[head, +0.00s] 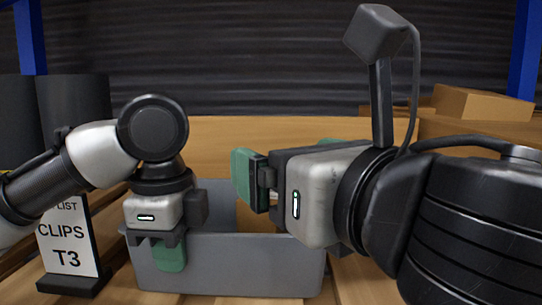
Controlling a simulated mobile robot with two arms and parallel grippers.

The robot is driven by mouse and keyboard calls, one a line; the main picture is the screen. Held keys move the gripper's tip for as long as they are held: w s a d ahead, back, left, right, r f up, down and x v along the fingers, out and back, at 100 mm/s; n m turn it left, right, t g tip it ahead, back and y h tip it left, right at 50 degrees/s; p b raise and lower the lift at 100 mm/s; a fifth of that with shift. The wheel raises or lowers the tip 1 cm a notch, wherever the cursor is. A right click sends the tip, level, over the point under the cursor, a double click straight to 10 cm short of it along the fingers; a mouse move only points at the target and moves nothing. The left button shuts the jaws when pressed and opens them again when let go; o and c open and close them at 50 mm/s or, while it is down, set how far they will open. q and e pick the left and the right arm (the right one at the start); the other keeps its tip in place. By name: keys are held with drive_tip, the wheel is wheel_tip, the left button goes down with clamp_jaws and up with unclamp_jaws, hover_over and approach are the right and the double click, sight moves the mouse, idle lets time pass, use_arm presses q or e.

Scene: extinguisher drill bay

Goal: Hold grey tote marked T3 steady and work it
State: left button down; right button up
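The grey tote (230,265) stands on the wooden surface in the middle, its front wall facing me. My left gripper (170,255) points down at the tote's front left corner. One green finger pad overlaps the outside of the front wall; the other finger is hidden, so I cannot tell whether they close on the wall. My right gripper (290,162) reaches in from the right over the tote. Its green pads are wide apart, one at the left and one mostly hidden behind its body. No object shows between them. A brown item, partly hidden, shows inside the tote.
A card stand (65,245) reading "CLIPS T3" stands left of the tote, partly behind my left arm. Dark cylinders (75,105) stand at the back left. Wooden boxes (482,104) are at the back right. A wooden board (225,130) runs behind the tote.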

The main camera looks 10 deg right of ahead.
use_arm(q)
drive_tip(key=c, duration=1.2)
unclamp_jaws()
drive_tip(key=shift+c, duration=0.2)
